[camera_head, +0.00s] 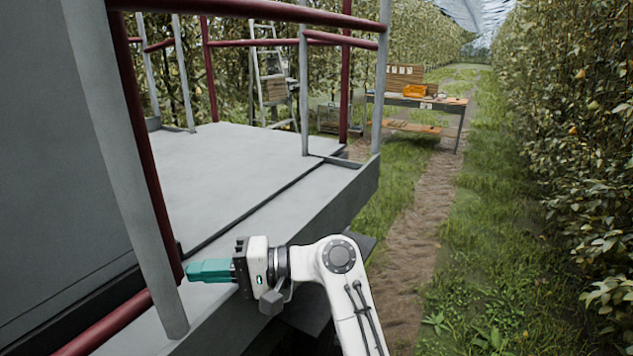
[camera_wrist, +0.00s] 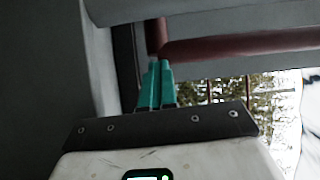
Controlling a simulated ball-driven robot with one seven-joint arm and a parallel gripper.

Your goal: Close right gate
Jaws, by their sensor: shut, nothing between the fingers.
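Dark red tubes between grey posts edge a grey platform (camera_head: 250,170). A red upright (camera_head: 150,150) stands at the near left beside a grey post (camera_head: 140,180), and a red lower bar (camera_head: 105,325) meets it. A red top bar (camera_head: 250,12) crosses above. I cannot tell for sure which tubes form the right gate. My gripper (camera_head: 188,271), with teal fingers, is shut and empty, its tips at the foot of the red upright. In the wrist view the fingertips (camera_wrist: 158,66) are close to a red tube (camera_wrist: 240,44); contact is unclear.
A large grey panel (camera_head: 50,150) fills the left. A ladder (camera_head: 270,70) stands behind the platform. A table (camera_head: 425,103) with a wooden box and orange items is farther back. Grass and a dirt path (camera_head: 425,215) are open at right, beside pear trees (camera_head: 580,130).

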